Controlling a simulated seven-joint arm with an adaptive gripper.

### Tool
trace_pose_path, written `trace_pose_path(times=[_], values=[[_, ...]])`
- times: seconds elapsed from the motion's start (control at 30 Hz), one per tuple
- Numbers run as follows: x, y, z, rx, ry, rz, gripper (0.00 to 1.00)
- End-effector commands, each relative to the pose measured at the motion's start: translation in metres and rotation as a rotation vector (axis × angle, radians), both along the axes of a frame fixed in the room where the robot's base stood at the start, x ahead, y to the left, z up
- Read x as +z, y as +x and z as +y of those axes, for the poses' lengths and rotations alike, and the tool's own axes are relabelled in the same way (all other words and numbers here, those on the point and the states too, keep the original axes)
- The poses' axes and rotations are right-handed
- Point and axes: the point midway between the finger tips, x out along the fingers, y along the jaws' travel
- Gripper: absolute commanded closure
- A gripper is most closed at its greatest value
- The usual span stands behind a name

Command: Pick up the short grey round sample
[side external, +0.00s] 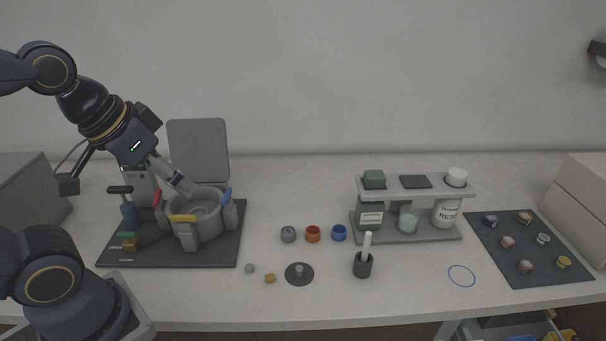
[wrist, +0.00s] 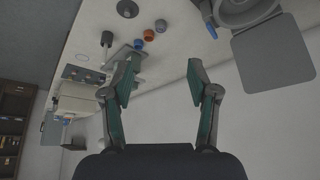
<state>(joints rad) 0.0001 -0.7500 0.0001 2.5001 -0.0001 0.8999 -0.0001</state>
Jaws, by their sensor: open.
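A small grey round piece (side external: 249,268) lies on the bare table just in front of the press's dark mat, in the side view. It looks short and is too small to show detail. Another silvery round piece (side external: 543,238) is on the dark mat at the right. My gripper (side external: 184,184) is up at the left, near and above the press bowl, well away from the small grey piece. In the wrist view my gripper (wrist: 160,78) has its two fingers wide apart with nothing between them. I cannot make out the small grey piece in the wrist view.
The mounting press (side external: 207,218) has its grey lid panel (side external: 199,150) upright. A brass block (side external: 270,278), a dark disc (side external: 305,279), several coloured rings and a dark cup (side external: 362,266) stand nearby. A shelf stand (side external: 412,193) is further right. The front table strip is mostly clear.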

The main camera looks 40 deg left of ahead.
Motion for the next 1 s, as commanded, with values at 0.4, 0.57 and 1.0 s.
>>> trace_pose_path(times=[0.4,0.57,1.0], values=[[0.0,0.001,0.0,-0.034,0.018,-0.003,0.5],[0.01,0.025,-0.001,-0.206,0.115,0.002,0.5],[-0.089,0.108,-0.01,-0.563,0.175,0.382,0.5]])
